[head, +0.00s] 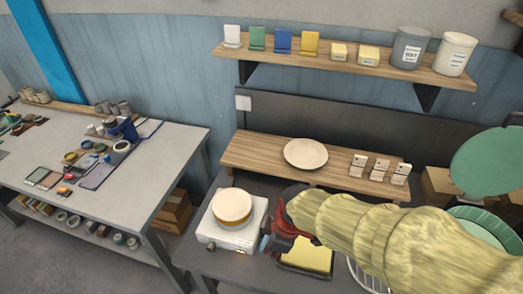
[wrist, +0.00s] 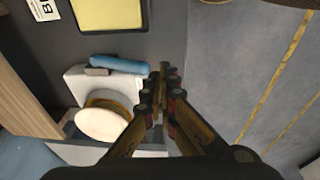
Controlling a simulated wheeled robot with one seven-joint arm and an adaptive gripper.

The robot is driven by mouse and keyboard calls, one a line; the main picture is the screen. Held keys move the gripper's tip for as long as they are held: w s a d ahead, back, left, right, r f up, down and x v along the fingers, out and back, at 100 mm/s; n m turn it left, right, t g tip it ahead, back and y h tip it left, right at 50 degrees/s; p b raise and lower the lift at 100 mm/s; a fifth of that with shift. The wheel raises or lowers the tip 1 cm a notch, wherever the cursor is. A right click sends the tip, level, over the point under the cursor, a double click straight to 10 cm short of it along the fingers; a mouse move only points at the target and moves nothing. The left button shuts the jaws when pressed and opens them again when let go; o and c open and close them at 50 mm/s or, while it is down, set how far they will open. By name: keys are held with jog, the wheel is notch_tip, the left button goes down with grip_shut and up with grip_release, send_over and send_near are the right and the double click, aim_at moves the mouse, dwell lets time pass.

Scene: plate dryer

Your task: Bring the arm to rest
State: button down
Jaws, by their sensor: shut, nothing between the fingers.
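My gripper (wrist: 160,88) is shut and empty in the wrist view, its fingers together beside the white scale-like device. In the head view my gripper (head: 270,240) is at the end of my yellow-sleeved arm, low over the dark table, just right of that device. Its fingertips are hard to make out there. The white device (head: 222,241) bears a round cream piece with a brown band (head: 233,206). A blue cylinder (wrist: 118,62) lies at the device's edge in the wrist view.
A yellow-topped tray (head: 308,257) lies under my arm. A plate (head: 306,153) and several small white cards (head: 378,168) stand on the wooden ledge behind. A green disc (head: 488,163) and a rack stand at right. A cluttered workbench (head: 150,175) is at left.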

jog(key=s+d+r+m+t+h, duration=0.1)
jog(key=s+d+r+m+t, duration=0.1)
jog(key=d+r+m, duration=0.4)
jog(key=s+d+r+m+t+b, duration=0.1)
jog(key=s+d+r+m+t, duration=0.1)
jog(key=s+d+r+m, duration=0.3)
notch_tip(320, 180, up, 6)
jog(key=d+m, duration=0.1)
jog(key=m, duration=0.2)
jog(key=shift+s+d+r+h, duration=0.15)
jog(key=shift+d+r+h, duration=0.05)
jog(key=shift+d+h, duration=0.2)
